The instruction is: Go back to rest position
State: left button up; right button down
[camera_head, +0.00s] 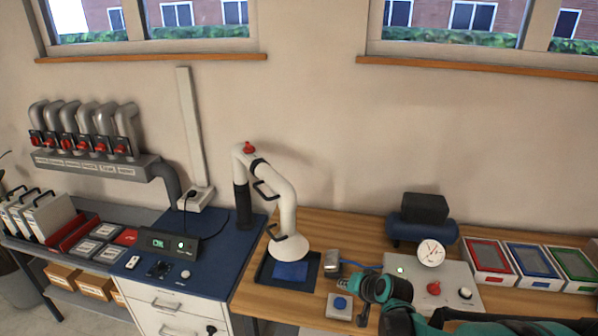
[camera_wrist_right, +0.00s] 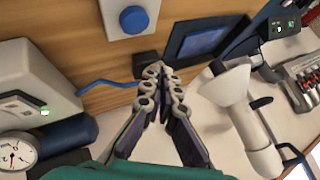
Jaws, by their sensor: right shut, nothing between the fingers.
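My right gripper (camera_head: 344,282) comes in from the lower right of the head view on a teal arm. It hangs over the wooden bench between the white extraction hood and the grey control box. In the right wrist view the right gripper's fingers (camera_wrist_right: 160,72) are closed together and empty. Their tips appear close to a small black block (camera_wrist_right: 145,64) with a blue hose. I cannot tell if they touch it. My left gripper is not in view.
A blue button box (camera_head: 340,306) stands near the right gripper. The extraction arm (camera_head: 286,210) hangs over a dark tray (camera_head: 264,268) with a blue plate (camera_head: 291,271). A control box with gauge (camera_head: 432,254) and coloured trays (camera_head: 488,258) stand right.

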jog(key=s+r+n+h+b, duration=0.1)
jog(key=s+r+n, duration=0.1)
jog(key=s, duration=1)
jog(key=s+r+n+g+h+b, duration=0.1)
jog(key=s+r+n+h, duration=0.1)
jog(key=s, duration=1)
jog(key=shift+s+r+n+g, duration=0.3)
jog(key=shift+s+r+n, duration=0.15)
jog(key=shift+r, duration=0.25)
